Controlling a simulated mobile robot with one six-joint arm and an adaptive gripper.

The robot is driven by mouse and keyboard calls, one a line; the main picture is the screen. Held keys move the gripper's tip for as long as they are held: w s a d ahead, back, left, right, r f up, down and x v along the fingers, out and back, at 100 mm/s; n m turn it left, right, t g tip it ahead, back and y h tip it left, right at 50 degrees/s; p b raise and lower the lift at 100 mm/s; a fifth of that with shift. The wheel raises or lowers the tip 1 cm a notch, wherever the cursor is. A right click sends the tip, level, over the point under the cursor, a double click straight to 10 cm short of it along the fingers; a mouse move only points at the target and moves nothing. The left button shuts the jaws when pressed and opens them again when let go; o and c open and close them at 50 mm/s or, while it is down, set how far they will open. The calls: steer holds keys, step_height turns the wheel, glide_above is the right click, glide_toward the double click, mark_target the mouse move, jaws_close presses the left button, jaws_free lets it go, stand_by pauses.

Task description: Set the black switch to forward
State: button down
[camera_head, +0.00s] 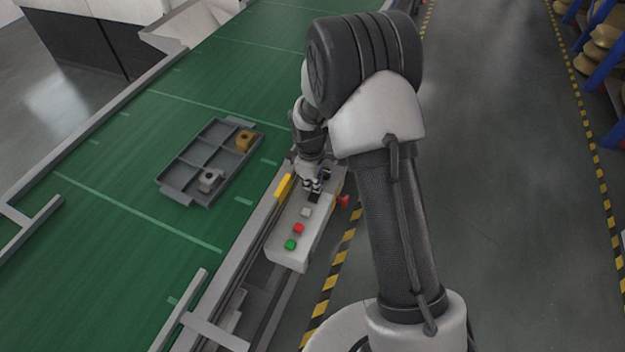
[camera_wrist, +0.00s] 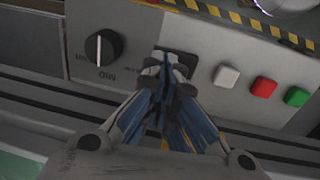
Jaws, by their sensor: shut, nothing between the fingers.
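The grey-white control box (camera_head: 284,251) stands at the conveyor's right edge. A black square switch (camera_head: 314,198) sits in its top face. In the wrist view the switch (camera_wrist: 188,60) is mostly covered by my fingertips, so its position cannot be read. My gripper (camera_head: 313,187) is shut and empty, with its fingertips right over the switch in the wrist view (camera_wrist: 172,66); I cannot tell whether they touch it. A round black knob (camera_wrist: 103,47) with a white line is left of the switch in the wrist view.
White (camera_wrist: 226,76), red (camera_wrist: 263,87) and green (camera_wrist: 296,96) buttons lie right of the switch. A red knob (camera_head: 343,201) sticks out of the box's side. A grey tray (camera_head: 205,154) with two parts lies on the green conveyor (camera_head: 100,165).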

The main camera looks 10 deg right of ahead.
steer(key=shift+w+d+f, duration=0.1)
steer(key=shift+w, duration=0.05)
steer(key=shift+s, duration=0.2)
steer(key=shift+s+a+r, duration=0.2)
steer(key=shift+s+a, duration=0.3)
steer(key=shift+r, duration=0.1)
steer(key=shift+r+p, duration=0.3)
steer(key=shift+p, duration=0.15)
step_height(320, 180, up, 13)
steer(key=w+d+p, duration=0.1)
steer(key=p, duration=0.3)
steer(key=shift+w, duration=0.3)
